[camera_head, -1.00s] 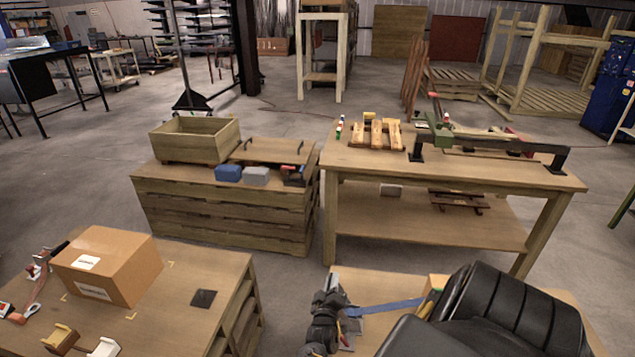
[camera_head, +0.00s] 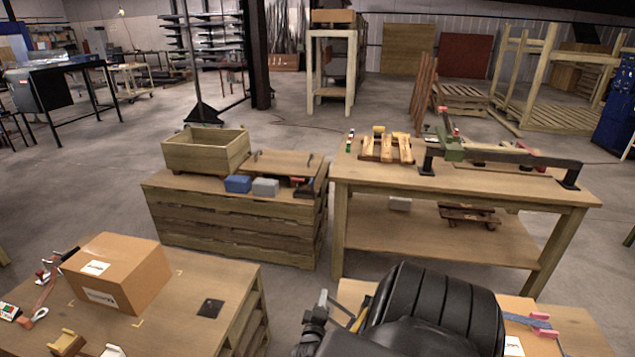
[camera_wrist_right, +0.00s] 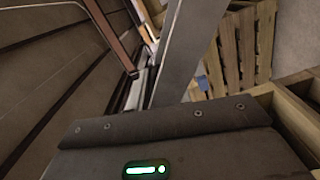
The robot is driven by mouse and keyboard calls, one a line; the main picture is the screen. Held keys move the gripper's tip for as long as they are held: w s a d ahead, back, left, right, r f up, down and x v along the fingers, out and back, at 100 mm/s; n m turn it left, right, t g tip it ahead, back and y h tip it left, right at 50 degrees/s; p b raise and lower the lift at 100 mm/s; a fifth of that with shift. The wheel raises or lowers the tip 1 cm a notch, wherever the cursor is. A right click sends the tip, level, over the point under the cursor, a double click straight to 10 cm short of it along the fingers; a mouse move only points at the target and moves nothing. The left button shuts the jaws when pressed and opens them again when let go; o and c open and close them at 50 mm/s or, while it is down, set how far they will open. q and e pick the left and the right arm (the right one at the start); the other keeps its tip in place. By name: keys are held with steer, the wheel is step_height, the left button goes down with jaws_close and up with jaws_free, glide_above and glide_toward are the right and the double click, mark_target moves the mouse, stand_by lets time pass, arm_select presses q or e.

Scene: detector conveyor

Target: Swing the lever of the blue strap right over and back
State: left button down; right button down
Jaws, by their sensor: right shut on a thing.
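The blue strap (camera_head: 522,319) shows in the head view on the near right bench, running between pink pads (camera_head: 541,317). A large black ribbed part of my right arm hides its middle. My right gripper (camera_head: 320,308) is at the left side of this bench, beside that arm part. It is shut on the strap's lever, but the grip is small and partly hidden. In the wrist view a grey bar (camera_wrist_right: 187,45) slants up from the gripper's dark body; the grip itself is unclear. My left gripper is not in view.
A cardboard box (camera_head: 117,272) stands on the left bench (camera_head: 225,290). An open wooden crate (camera_head: 205,150) and blue and grey blocks sit on the slatted chest (camera_head: 230,220). A long table (camera_head: 460,183) stands behind the near bench. Floor shows between them.

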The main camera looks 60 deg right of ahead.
steer(key=shift+s+f, duration=0.1)
steer(key=shift+s, duration=0.1)
steer(key=c, duration=1.3)
jaws_free()
steer(key=shift+d, duration=0.1)
steer(key=shift+w, duration=0.1)
steer(key=shift+a, duration=0.2)
steer(key=v, duration=1)
steer(key=shift+a, duration=0.25)
